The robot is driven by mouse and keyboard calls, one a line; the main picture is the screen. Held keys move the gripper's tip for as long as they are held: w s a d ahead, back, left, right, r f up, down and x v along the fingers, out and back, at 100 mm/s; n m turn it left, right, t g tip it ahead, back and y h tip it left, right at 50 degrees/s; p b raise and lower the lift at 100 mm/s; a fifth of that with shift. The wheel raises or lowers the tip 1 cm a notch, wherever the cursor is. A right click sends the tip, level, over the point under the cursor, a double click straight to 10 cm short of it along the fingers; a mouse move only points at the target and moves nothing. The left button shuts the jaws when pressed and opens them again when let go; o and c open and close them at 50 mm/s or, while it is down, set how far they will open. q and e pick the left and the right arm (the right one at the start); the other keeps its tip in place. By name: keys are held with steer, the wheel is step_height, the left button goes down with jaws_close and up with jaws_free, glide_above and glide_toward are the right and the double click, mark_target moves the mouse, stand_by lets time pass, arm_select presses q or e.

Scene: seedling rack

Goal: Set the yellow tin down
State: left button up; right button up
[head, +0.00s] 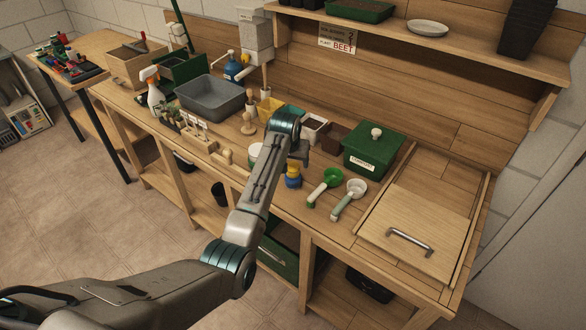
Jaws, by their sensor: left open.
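My left arm reaches in from the lower left over the wooden bench. Its gripper (299,158) points down at the middle of the bench, partly hidden by its own wrist; it is open. A small yellow and blue item (292,177) stands on the bench just below and beside the gripper; whether they touch I cannot tell. A yellow, box-like container (268,108) stands further back, behind the wrist, partly hidden. Which of these two is the yellow tin I cannot tell for sure. My right gripper is not in view.
A green lidded box (373,152) stands right of the gripper. A green scoop (326,184) and a white scoop (350,196) lie in front of it. A grey basin (211,97) and a spray bottle (154,92) stand left. A wooden lid with a handle (418,222) lies at right.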

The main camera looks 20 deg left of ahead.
mark_target(293, 165)
arm_select(q)
steer(key=shift+w+f+p, duration=0.1)
steer(key=shift+f+p, duration=0.1)
steer(key=shift+p, duration=0.15)
steer(key=p+x, duration=0.1)
steer(key=x, duration=0.2)
steer(key=shift+w+a+f, duration=0.1)
steer(key=shift+f, duration=0.1)
steer(key=shift+w+f, duration=0.2)
steer(key=shift+f, duration=0.25)
steer(key=shift+c, duration=0.7)
steer(key=c, duration=1)
steer(key=shift+r, duration=0.1)
